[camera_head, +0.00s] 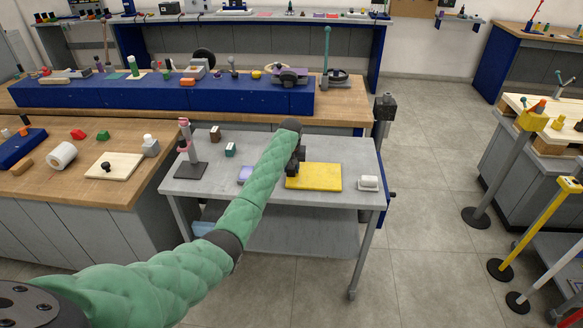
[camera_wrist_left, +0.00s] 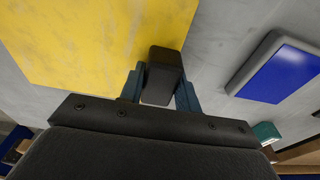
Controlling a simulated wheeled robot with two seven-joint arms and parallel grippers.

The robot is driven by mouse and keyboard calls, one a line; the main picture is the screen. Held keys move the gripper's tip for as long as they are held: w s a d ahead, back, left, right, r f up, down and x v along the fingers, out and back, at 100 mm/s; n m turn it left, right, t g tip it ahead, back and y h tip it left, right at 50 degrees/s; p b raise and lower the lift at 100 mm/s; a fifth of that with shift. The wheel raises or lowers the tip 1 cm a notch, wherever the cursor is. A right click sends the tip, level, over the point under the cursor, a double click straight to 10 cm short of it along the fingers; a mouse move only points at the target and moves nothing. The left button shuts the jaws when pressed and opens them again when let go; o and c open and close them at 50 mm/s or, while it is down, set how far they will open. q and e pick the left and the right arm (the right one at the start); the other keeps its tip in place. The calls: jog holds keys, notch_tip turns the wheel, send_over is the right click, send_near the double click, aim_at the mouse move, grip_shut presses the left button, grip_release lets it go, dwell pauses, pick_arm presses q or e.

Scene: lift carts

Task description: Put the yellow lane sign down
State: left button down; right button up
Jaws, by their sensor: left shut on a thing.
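The yellow lane sign (camera_head: 314,178) is a flat yellow plate at the middle of the grey cart top (camera_head: 345,150). It fills the upper left of the left wrist view (camera_wrist_left: 90,45). My left gripper (camera_head: 296,158) is over the sign's far left edge. In the wrist view its two blue fingers (camera_wrist_left: 160,88) are shut on a black block-shaped grip at the sign's edge. The sign looks level. I cannot tell whether it touches the cart top or hangs just above it. My right gripper is out of view.
A white box (camera_head: 369,183) stands to the right. The cart's back right is clear.

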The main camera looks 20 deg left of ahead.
pick_arm(q)
jog(key=c, duration=1.2)
grip_release()
jog(key=shift+f, duration=0.1)
jog(key=shift+o, duration=0.9)
jog(key=shift+r, duration=0.2)
